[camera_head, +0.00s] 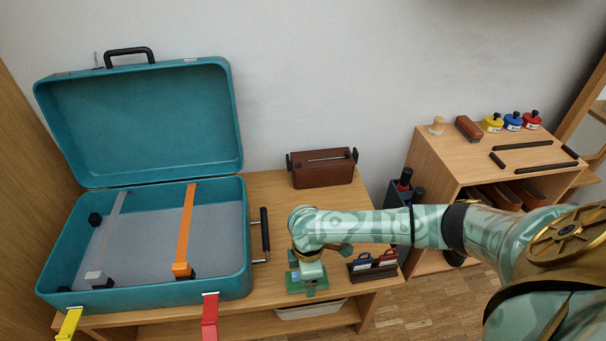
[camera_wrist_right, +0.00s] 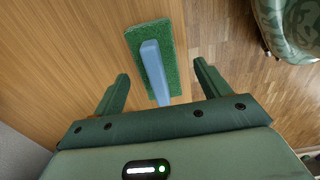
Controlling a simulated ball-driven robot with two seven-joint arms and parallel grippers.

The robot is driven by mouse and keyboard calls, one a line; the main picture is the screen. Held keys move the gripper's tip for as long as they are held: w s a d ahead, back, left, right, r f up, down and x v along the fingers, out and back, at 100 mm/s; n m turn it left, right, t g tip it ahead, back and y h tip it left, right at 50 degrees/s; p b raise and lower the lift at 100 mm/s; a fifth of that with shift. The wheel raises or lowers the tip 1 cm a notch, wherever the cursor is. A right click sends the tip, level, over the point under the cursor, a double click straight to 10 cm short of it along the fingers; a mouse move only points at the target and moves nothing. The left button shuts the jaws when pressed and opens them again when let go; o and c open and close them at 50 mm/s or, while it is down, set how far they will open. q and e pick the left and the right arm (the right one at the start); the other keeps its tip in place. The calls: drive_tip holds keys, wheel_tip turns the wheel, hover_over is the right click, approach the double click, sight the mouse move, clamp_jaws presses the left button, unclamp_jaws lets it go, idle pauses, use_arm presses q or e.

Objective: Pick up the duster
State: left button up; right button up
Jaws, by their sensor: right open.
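The duster is a green pad with a light blue handle; its pad (camera_head: 292,285) lies near the front edge of the wooden bench, partly hidden under my right gripper in the head view. In the right wrist view the duster (camera_wrist_right: 172,38) lies flat, with the blue handle running along its middle. My right gripper (camera_wrist_right: 161,72) is open, one finger on each side of the duster and apart from it sideways. In the head view the right gripper (camera_head: 310,276) points down above the duster. My left gripper is not in view.
An open teal suitcase (camera_head: 145,302) fills the bench's left side. A brown box (camera_head: 323,170) stands behind the gripper. A small dark holder (camera_head: 374,268) stands just right of the duster. A wooden cabinet (camera_head: 440,160) is farther right. The bench edge is close.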

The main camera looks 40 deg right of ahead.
wheel_tip(320, 180, down, 3)
drive_tip(key=shift+w+r+b, duration=0.1)
drive_tip(key=shift+r+b, duration=0.05)
drive_tip(key=shift+b, duration=0.3)
drive_tip(key=shift+f, duration=0.3)
drive_tip(key=shift+d, duration=0.1)
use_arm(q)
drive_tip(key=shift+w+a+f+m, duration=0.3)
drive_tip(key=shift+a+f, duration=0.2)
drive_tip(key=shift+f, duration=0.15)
use_arm(e)
drive_tip(key=shift+w+r, duration=0.1)
drive_tip(key=shift+r, duration=0.05)
drive_tip(key=c, duration=1)
drive_tip(key=shift+c, duration=0.2)
drive_tip(key=shift+r, duration=0.1)
